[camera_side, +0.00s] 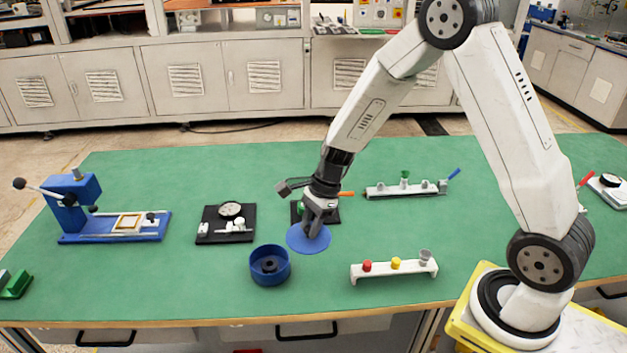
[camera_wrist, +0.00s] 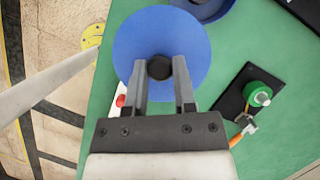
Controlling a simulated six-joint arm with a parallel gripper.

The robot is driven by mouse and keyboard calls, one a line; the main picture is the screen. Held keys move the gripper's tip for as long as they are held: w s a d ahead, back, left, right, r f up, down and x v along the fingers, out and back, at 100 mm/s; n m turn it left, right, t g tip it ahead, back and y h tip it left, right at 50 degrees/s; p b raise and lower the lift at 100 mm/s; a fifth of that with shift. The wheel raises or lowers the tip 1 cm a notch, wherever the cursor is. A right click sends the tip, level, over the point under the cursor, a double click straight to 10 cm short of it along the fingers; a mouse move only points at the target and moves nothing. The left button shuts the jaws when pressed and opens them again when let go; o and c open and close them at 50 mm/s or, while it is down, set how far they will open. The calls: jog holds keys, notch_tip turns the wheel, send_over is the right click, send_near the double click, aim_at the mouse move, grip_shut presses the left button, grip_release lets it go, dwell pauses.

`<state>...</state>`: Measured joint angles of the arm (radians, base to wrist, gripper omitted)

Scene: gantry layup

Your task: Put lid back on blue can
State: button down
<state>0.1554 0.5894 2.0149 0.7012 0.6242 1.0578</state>
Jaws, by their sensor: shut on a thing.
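The blue can (camera_side: 270,266) stands open on the green table, left of my gripper in the side view. Inside it a dark round part shows. Part of the can also shows at the top of the wrist view (camera_wrist: 207,10). The lid is a flat blue disc (camera_side: 300,240) with a black knob (camera_wrist: 159,67) in its middle. My gripper (camera_side: 313,234) is shut on the knob, with one finger on each side of it in the wrist view (camera_wrist: 160,72). The lid is to the right of the can and apart from it. I cannot tell its exact height above the table.
A white rack (camera_side: 393,272) with red, yellow and grey knobs stands to the right. A black plate with a green part (camera_wrist: 258,95) lies behind the gripper. A dial gauge plate (camera_side: 226,224) and a blue press (camera_side: 77,207) stand left. The front table is mostly clear.

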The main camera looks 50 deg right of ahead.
jog(key=w+a, duration=0.5)
jog(key=w, duration=0.3)
jog(key=shift+a+f, duration=0.3)
jog(key=shift+f, duration=0.1)
jog(key=shift+f, duration=0.15)
jog(key=shift+f, duration=3)
jog(key=shift+f, duration=0.2)
grip_release()
dwell(0.4)
jog(key=shift+r, duration=0.15)
